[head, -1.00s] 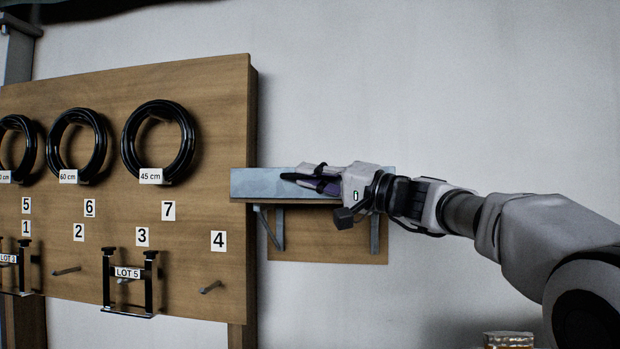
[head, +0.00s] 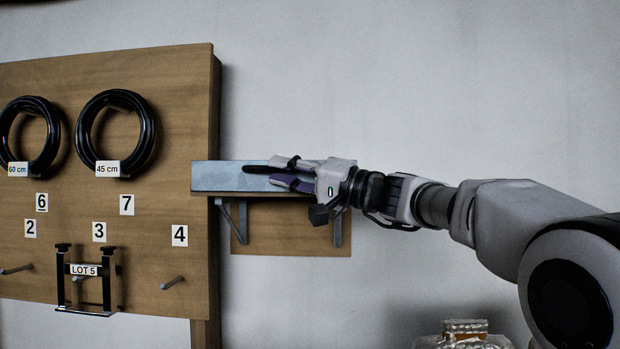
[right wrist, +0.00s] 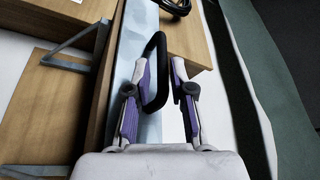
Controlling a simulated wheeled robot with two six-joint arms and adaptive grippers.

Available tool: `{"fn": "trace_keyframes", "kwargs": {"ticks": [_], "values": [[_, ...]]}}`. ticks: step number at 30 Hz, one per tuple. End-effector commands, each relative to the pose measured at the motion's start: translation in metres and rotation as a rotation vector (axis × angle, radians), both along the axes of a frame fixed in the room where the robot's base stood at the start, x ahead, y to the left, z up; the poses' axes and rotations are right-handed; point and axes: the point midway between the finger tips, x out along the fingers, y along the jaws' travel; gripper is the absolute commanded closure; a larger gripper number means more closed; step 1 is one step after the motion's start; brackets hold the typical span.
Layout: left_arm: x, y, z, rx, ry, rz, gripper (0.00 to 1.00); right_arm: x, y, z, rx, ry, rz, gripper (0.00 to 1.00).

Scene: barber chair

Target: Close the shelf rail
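A wooden wall shelf stands to the right of the pegboard, with a pale blue-grey rail panel (head: 222,176) along its front. The panel also shows in the right wrist view (right wrist: 124,45) as a long strip. A black loop (right wrist: 161,50), which looks like a handle, lies between the fingers of my right gripper (right wrist: 157,105). The gripper in the head view (head: 290,172) is in front of the shelf's right half. Its purple-padded fingers are apart, with a gap beside the loop on the right; whether the left finger touches it is unclear. My left gripper is out of view.
A wooden pegboard (head: 185,100) with black hoses (head: 114,135), number labels and a LOT 5 bracket (head: 85,270) stands on the left. A metal bracket (head: 226,220) is under the shelf. A glass item (head: 465,330) is at the bottom. The wall on the right is bare.

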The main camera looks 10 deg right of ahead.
Motion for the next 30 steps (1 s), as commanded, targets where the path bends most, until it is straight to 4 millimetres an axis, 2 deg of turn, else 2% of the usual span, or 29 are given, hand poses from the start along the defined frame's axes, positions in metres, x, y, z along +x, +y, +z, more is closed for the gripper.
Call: {"fn": "trace_keyframes", "kwargs": {"ticks": [1, 6, 12, 26, 30], "values": [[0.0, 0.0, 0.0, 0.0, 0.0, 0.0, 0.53, -0.006, -0.013, -0.001, 0.004, 0.003, -0.003, 0.77], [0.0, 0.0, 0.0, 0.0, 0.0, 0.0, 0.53, -0.029, -0.051, -0.01, 0.007, 0.001, -0.002, 0.77], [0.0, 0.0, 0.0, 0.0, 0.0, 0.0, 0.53, -0.045, -0.079, -0.018, 0.003, 0.0, 0.0, 0.77], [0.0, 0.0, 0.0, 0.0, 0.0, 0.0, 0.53, -0.047, -0.083, -0.02, 0.002, 0.0, 0.0, 0.77], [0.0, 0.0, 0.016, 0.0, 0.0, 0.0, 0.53, -0.047, -0.083, -0.003, 0.001, -0.001, 0.0, 0.77]]}}
